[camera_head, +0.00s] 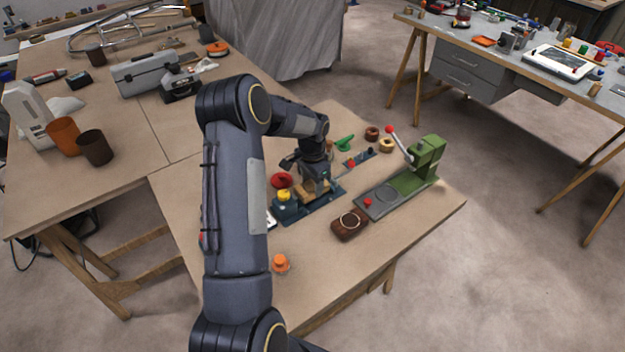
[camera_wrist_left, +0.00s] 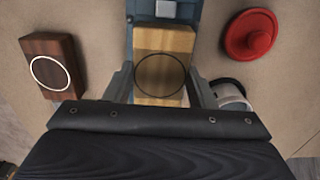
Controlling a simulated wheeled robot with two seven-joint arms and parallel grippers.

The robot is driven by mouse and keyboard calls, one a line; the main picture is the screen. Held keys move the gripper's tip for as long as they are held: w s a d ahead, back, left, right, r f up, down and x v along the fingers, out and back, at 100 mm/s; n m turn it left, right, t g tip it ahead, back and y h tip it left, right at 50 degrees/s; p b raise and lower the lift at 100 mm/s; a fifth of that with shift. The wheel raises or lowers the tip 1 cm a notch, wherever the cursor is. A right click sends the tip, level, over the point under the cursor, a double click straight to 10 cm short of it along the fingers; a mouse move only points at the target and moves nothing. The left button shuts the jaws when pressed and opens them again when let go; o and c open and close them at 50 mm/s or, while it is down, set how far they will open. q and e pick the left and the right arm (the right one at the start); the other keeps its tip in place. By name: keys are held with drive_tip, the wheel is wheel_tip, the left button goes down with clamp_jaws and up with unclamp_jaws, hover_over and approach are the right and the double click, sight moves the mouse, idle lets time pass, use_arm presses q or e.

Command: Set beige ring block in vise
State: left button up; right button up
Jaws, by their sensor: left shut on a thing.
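The beige block (camera_wrist_left: 165,42) with a dark ring on its top lies between the two fingers of my left gripper (camera_wrist_left: 162,84) in the left wrist view. The gripper is shut on it. In the head view the beige block (camera_head: 318,188) is partly hidden under my left gripper (camera_head: 314,178). It is at the blue vise (camera_head: 296,212), which also shows behind the block in the left wrist view (camera_wrist_left: 146,10). I cannot tell whether the block rests on the vise bed or is just above it. My right gripper is not in view.
A dark brown ring block (camera_head: 349,226) lies in front of the vise. A green press (camera_head: 426,160) stands to the right, and a red disc (camera_wrist_left: 249,36) lies beside the vise. An orange knob (camera_head: 280,263) sits near the front edge. My left arm hides the table's left part.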

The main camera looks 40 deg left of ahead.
sight(312, 185)
use_arm(q)
drive_tip(key=shift+f, duration=0.7)
drive_tip(key=shift+b, duration=0.45)
idle(0.5)
drive_tip(key=shift+f+b, duration=0.45)
drive_tip(key=shift+f, duration=0.15)
drive_tip(key=o, duration=0.7)
drive_tip(key=shift+r+p, duration=3.4)
drive_tip(key=shift+r, duration=2.15)
